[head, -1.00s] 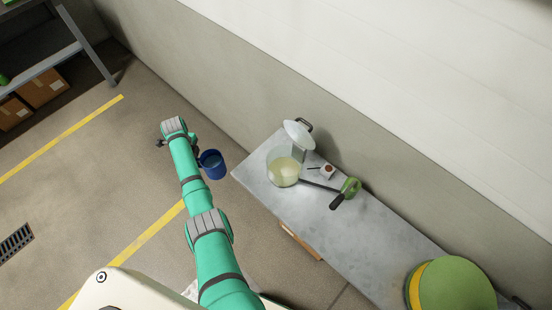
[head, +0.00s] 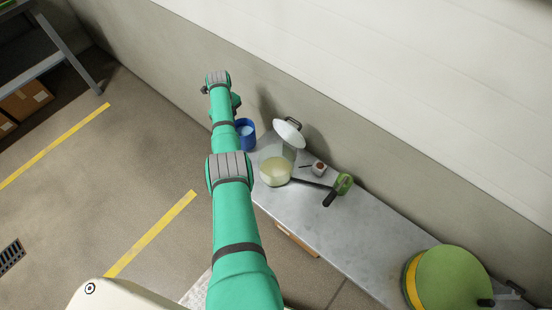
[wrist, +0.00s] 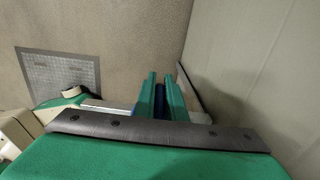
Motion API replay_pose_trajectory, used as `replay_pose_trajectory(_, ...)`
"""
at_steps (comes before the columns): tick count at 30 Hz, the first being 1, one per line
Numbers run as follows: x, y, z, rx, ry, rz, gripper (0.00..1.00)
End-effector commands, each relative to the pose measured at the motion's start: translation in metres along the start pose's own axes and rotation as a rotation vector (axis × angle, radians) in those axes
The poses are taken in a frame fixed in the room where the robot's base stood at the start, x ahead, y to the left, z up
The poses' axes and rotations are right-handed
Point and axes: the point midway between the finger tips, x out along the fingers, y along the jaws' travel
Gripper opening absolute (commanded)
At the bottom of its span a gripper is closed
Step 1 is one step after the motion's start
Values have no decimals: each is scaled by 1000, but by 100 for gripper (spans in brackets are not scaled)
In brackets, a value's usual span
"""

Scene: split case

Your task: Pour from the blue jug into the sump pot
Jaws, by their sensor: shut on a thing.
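The blue jug (head: 246,129) is held upright or nearly so, at the far left end of the bench, with pale content showing inside. My gripper (wrist: 161,94) is shut on it; in the wrist view the green fingers have a strip of dark blue jug (wrist: 160,100) between them. In the head view my arm hides most of the gripper. A clear pot with pale yellow liquid (head: 276,170), which I take as the sump pot, stands on the bench just right of and nearer than the jug. The jug and pot look apart.
A white lid-like piece with a dark handle (head: 288,134) is behind the pot. A green-and-yellow drum (head: 450,280) sits farther right on the grey bench (head: 365,240). The wall is close behind.

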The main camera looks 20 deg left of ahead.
Motion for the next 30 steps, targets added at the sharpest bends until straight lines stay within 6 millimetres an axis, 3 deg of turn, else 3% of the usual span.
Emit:
replay_pose_trajectory(4, -2, -29, -22, 162, 0, 0, 0)
replay_pose_trajectory(10, -3, -51, -39, 299, 0, -1, 0)
replay_pose_trajectory(30, -9, -56, -45, 334, -61, -12, 0)
